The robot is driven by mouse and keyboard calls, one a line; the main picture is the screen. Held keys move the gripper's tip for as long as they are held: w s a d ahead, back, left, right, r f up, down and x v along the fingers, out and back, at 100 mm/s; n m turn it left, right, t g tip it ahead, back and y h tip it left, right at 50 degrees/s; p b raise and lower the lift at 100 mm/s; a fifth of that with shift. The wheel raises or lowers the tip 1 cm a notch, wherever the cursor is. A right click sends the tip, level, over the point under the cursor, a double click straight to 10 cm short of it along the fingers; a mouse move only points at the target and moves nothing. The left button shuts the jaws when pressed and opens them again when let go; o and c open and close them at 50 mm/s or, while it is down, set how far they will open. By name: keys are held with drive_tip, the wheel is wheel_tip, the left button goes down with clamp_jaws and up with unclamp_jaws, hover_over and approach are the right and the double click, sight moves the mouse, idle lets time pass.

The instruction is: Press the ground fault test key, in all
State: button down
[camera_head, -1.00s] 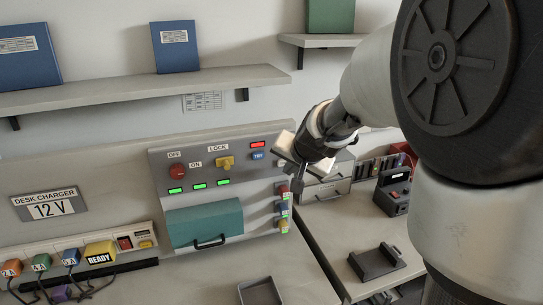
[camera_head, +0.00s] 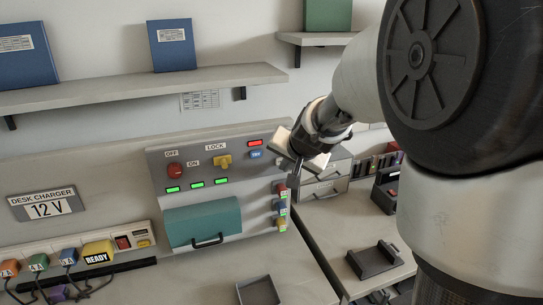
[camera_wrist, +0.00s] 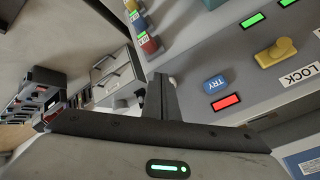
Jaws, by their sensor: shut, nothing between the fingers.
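The blue key marked TRY (camera_head: 256,154) is on the grey panel (camera_head: 236,180), just below a lit red lamp (camera_head: 255,143). I take it for the ground fault test key. In the wrist view the blue key (camera_wrist: 215,84) and the red lamp (camera_wrist: 226,102) show right of my fingers. My gripper (camera_head: 298,172) is shut and empty, by the panel's right edge, to the right of and a little lower than the key. In the wrist view the closed fingers (camera_wrist: 161,88) point toward the panel, apart from the key. A small pale knob (camera_wrist: 172,81) shows beside the fingers.
The panel also bears a red knob (camera_head: 175,170), a yellow switch (camera_head: 222,161) under LOCK, green lamps (camera_head: 197,184) and a teal cover (camera_head: 203,223). Coloured plugs (camera_head: 279,206) line its right side. A drawer unit (camera_head: 325,180) stands behind my gripper. A shelf (camera_head: 150,88) runs above.

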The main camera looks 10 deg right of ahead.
drive_tip(key=shift+w+a, duration=0.1)
drive_tip(key=shift+w, duration=0.25)
idle(0.4)
drive_tip(key=shift+s, duration=0.8)
drive_tip(key=shift+d, duration=0.2)
drive_tip(key=shift+s+d, duration=0.25)
drive_tip(key=shift+s, duration=1)
drive_tip(key=shift+s+d, duration=0.2)
drive_tip(key=shift+s, duration=1)
